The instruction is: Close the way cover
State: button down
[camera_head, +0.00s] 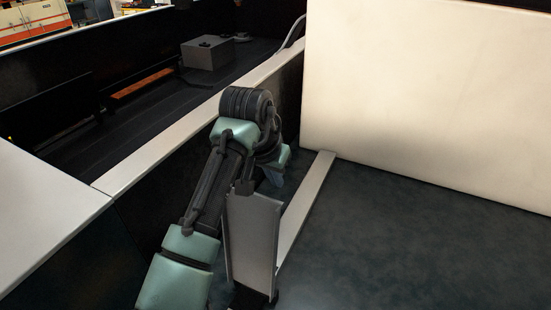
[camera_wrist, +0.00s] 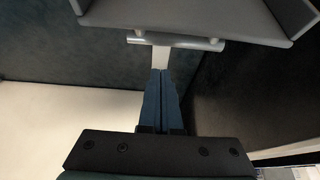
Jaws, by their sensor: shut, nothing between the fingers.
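A grey panel with raised side edges, which looks like the way cover (camera_head: 254,238), stands beside my arm at the lower middle of the head view. In the wrist view, the way cover (camera_wrist: 190,14) fills the top, with a pale bar (camera_wrist: 176,42) along its near edge. My gripper (camera_wrist: 161,72) is shut and empty, its two dark blue fingers together and pointing toward the bar. I cannot tell whether the fingertips touch it. In the head view my gripper (camera_head: 272,178) is partly hidden behind my wrist.
A pale narrow rail (camera_head: 312,192) runs along the dark floor (camera_head: 420,240). A large white block (camera_head: 430,90) stands at the back right. A dark wall with a pale top edge (camera_head: 160,143) borders the left. The floor at right is clear.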

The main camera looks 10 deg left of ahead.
jog(key=shift+s+a+f+p, duration=0.15)
jog(key=shift+s+p, duration=0.15)
jog(key=shift+s, duration=0.4)
jog(key=shift+s+a+p, duration=0.1)
jog(key=shift+s+p, duration=0.2)
jog(key=shift+s, duration=0.4)
jog(key=shift+s, duration=0.1)
